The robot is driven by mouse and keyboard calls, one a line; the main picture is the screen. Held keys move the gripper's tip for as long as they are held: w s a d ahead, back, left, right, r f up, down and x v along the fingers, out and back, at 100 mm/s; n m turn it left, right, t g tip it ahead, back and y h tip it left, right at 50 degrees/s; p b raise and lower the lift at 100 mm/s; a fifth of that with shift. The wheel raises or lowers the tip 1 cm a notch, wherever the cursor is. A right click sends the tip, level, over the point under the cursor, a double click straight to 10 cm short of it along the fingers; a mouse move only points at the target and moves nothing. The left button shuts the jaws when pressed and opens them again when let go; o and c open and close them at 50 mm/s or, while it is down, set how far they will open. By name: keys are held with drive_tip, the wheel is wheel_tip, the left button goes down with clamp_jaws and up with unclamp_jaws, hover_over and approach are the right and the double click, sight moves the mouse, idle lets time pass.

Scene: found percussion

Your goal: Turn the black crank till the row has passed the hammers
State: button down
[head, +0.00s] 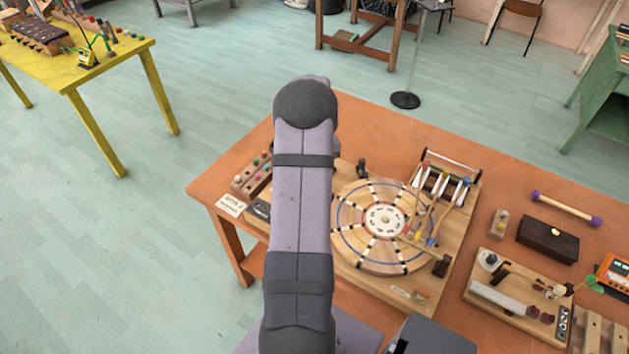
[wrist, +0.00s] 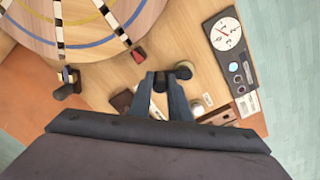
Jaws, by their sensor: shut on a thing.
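A round wooden wheel (head: 348,222) carries rows of black and white pieces (head: 358,207) running out from its centre like spokes. Several hammers (head: 446,212) reach over its right side from a rack of metal bars. My gripper (wrist: 161,80) is shut on the black crank (wrist: 183,70), beside the wheel, in the wrist view. The exact contact is partly hidden by the fingers. In the head view my arm covers the gripper and crank. The wheel also shows at the upper left of the wrist view (wrist: 85,22).
A dial box (wrist: 229,45) stands close to the crank. A black knob on a post (wrist: 68,86) stands by the wheel, also seen in the head view (head: 361,168). A wooden board with small parts (head: 505,315) lies to the right on the orange table (head: 500,195).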

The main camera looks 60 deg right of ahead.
drive_tip(key=shift+w+d+r, duration=0.1)
drive_tip(key=c, duration=1.6)
unclamp_jaws()
drive_tip(key=shift+c, duration=0.2)
drive_tip(key=shift+r+b, duration=1.2)
drive_tip(key=shift+r, duration=2.4)
